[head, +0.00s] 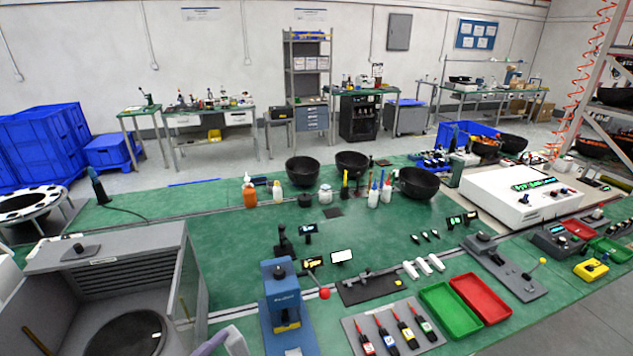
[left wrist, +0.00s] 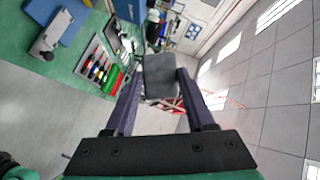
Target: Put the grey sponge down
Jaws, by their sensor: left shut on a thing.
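The grey sponge (left wrist: 160,76) is a dark grey block between the fingertips of my left gripper (left wrist: 161,88) in the left wrist view. Both purple fingers press on its sides, so the gripper is shut on it. The sponge is held in the air, with grey floor and the green bench edge behind it. In the head view I cannot make out the sponge; only a pale purple-grey piece, perhaps of my left arm, shows at the bottom edge. My right gripper is in neither view.
The green bench (head: 235,235) has clear room in its middle. A grey open box (head: 115,300) stands at front left, beside a blue press (head: 282,300). A green tray (head: 450,310) and red tray (head: 481,298) lie at front right. Black bowls (head: 418,183) and bottles stand behind.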

